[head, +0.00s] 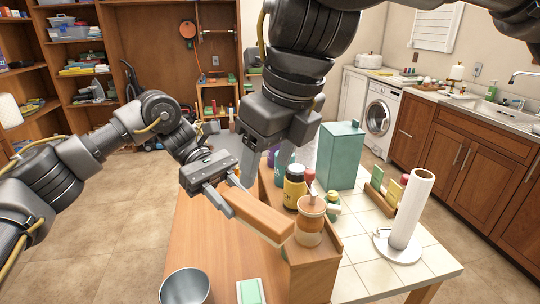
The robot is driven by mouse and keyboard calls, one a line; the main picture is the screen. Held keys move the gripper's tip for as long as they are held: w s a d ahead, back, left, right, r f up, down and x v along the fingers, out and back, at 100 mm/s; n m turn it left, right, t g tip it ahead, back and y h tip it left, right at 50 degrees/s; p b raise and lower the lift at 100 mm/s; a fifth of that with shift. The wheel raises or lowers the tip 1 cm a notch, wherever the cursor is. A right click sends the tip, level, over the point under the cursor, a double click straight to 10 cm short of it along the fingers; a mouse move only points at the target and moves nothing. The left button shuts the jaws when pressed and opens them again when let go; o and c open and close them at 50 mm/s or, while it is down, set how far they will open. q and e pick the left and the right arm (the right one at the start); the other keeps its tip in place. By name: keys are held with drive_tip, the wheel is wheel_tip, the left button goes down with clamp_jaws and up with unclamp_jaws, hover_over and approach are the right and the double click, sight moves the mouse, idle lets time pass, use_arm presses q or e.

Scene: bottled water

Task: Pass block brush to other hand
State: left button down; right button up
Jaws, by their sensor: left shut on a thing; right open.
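The block brush (260,216) is a long orange-brown wooden block. My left gripper (228,196), coming in from the left, is shut on its left end and holds it out to the right above the wooden table (215,245). The brush's right end is near the wooden stand and the orange jar; whether it touches them I cannot tell. My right gripper (272,160) hangs from the top, open and empty, with its fingers pointing down behind and above the brush. Its fingertips are partly hidden among the jars.
A teal canister (340,157) and paper towel roll (412,208) stand on the tiled top.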

sight(256, 205)
use_arm(q)
drive_tip(key=shift+w, duration=0.1)
use_arm(e)
drive_tip(key=x, duration=1.1)
drive_tip(key=shift+w+f, duration=0.15)
drive_tip(key=shift+f, duration=0.2)
drive_tip(key=c, duration=1.1)
use_arm(q)
drive_tip(key=c, duration=0.9)
unclamp_jaws()
drive_tip(key=shift+o, duration=0.2)
drive_tip(key=shift+w, duration=0.1)
